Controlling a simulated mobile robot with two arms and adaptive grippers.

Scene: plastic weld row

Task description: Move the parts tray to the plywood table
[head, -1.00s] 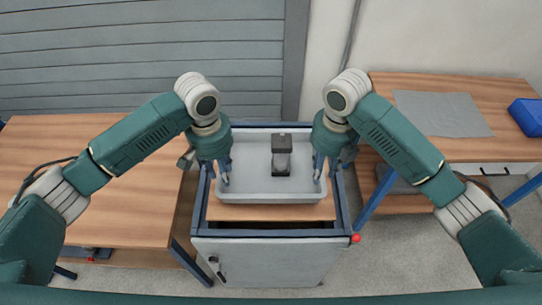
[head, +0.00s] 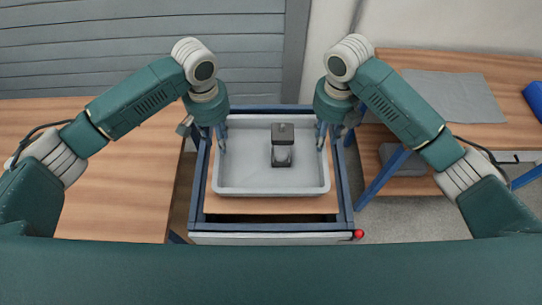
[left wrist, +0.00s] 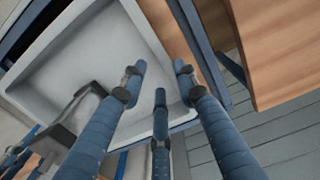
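The parts tray (head: 270,192) is a pale grey shallow tray on the wooden top of a blue-framed cart, straight ahead. A dark grey part (head: 282,145) stands inside it. My left gripper (head: 222,140) is at the tray's left wall. In the left wrist view its fingers (left wrist: 160,75) are spread, with the tray rim (left wrist: 158,45) between them and a gap visible. My right gripper (head: 323,140) is at the right wall with its fingers apart; its contact is partly hidden. Wooden-topped tables stand at the left (head: 110,190) and right (head: 490,75); I cannot tell which is plywood.
The left table top is bare where it shows. A grey slatted wall is behind.

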